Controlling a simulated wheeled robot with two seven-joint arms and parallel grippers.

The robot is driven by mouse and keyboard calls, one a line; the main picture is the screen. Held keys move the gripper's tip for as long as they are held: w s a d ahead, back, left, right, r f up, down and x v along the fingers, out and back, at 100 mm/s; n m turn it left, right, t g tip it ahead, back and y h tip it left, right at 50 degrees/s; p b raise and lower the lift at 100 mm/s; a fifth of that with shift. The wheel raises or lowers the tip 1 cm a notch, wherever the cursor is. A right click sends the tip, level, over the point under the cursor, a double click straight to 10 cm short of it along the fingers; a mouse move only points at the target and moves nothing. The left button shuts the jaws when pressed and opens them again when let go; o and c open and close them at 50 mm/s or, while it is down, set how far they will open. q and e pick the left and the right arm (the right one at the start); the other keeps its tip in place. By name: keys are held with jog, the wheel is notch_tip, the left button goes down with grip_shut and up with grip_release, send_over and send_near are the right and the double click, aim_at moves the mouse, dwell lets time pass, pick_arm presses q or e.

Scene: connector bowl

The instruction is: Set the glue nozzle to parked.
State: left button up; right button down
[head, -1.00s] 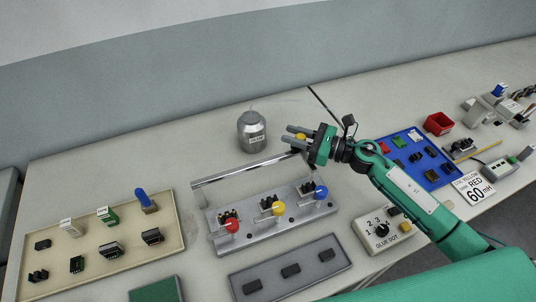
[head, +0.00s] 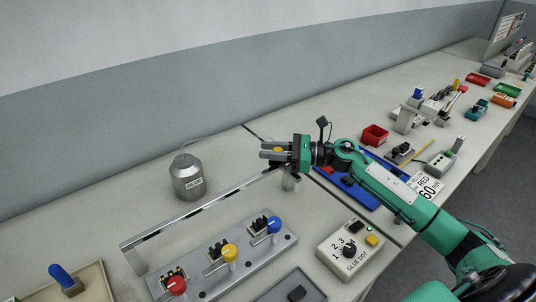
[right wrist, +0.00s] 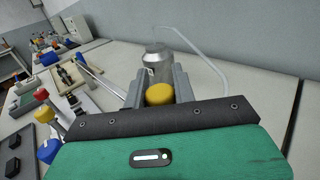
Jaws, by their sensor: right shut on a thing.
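My right gripper (head: 274,155) is shut on a yellow-topped piece (head: 278,150), which I take to be the glue nozzle, above the right end of the metal rail. In the right wrist view, the round yellow top (right wrist: 160,94) sits between the two grey fingers (right wrist: 158,88). The lower part of the piece is hidden by the gripper. The silver glue can (head: 188,178) stands upright left of the gripper and also shows beyond the fingers in the right wrist view (right wrist: 156,58). A thin pale hose (right wrist: 205,60) runs from the can's top. My left gripper is not in view.
A grey fixture (head: 240,262) with red, yellow and blue knobs lies in front of the rail (head: 200,205). A glue dot box (head: 345,255) with a dial stands to the right. A blue tray (head: 345,192) and red bin (head: 374,135) are farther right.

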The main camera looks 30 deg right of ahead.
jog(key=shift+w+d, duration=0.1)
jog(key=shift+d, duration=0.05)
jog(key=c, duration=1.1)
grip_release()
jog(key=shift+d, duration=0.1)
jog(key=shift+c, duration=0.2)
jog(key=shift+s+d+f, duration=0.15)
jog(key=shift+s+d, duration=0.1)
jog(key=shift+d, duration=0.05)
jog(key=b+v, duration=0.1)
jog(key=v, duration=0.1)
jog(key=shift+s+d+f, duration=0.1)
jog(key=shift+s+d, duration=0.05)
jog(key=shift+d, duration=0.05)
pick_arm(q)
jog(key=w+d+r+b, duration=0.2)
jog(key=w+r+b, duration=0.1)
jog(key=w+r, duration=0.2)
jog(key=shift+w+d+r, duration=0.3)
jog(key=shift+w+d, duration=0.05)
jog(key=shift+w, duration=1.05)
pick_arm(e)
jog(key=v, duration=1)
jog(key=shift+s+d+r, duration=0.15)
jog(key=shift+d+r, duration=0.05)
jog(key=shift+d, duration=0.05)
